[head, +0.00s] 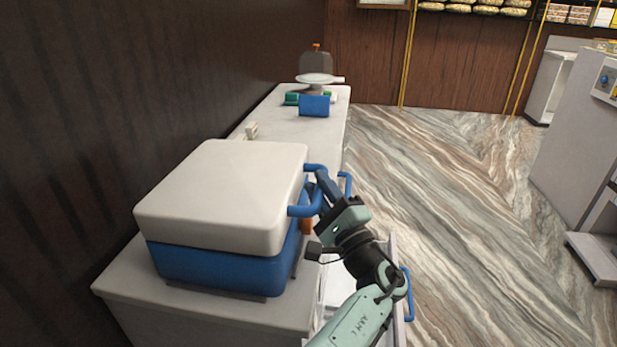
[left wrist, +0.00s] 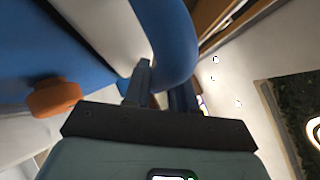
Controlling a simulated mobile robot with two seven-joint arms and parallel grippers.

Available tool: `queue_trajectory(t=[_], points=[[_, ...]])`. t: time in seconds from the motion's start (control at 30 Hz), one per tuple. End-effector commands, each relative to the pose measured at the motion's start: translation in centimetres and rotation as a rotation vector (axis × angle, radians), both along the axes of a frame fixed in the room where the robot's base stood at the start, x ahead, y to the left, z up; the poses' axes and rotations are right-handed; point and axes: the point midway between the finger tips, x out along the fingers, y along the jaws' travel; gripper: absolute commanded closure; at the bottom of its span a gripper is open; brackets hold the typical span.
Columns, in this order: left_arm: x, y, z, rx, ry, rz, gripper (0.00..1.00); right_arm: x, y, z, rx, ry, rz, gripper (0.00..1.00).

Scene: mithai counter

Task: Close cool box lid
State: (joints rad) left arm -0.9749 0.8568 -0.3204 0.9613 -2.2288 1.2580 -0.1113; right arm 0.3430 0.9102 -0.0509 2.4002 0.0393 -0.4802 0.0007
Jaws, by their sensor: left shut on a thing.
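The cool box has a blue body (head: 215,272) and a thick white lid (head: 225,190), and stands on the near end of the white counter. The lid lies over the body and looks about level; a small gap at its right edge cannot be ruled out. A blue handle (head: 299,211) sticks out from the lid's right side. My left gripper (head: 322,184) is shut on this handle, which also shows as a blue curve in the left wrist view (left wrist: 178,40). An orange knob (left wrist: 55,97) is on the blue body beside the gripper. My right gripper is not in view.
The white counter (head: 285,120) runs back along the dark wall, with a blue item (head: 314,106) and a scale-like device (head: 316,78) at its far end. A pale tray-like thing with blue handles (head: 408,295) is beside the counter. The marble floor to the right is clear.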

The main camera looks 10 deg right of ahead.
Motion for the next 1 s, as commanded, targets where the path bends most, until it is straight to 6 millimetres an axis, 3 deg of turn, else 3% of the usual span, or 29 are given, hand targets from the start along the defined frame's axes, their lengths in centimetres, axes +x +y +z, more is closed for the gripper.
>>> queue_trajectory(t=[0.6,0.63,0.67,1.0], points=[[0.1,-0.5,-1.4,-0.001,0.008,0.001,1.00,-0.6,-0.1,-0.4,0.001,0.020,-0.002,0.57],[0.1,-0.5,-1.4,-0.001,0.008,0.001,0.65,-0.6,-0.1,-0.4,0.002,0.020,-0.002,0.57],[0.1,-0.5,-1.4,-0.001,0.008,0.001,0.55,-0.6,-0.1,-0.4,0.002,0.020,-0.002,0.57],[-0.1,-0.6,-1.2,-0.001,0.003,-0.001,0.55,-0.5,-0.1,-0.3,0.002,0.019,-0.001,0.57]])
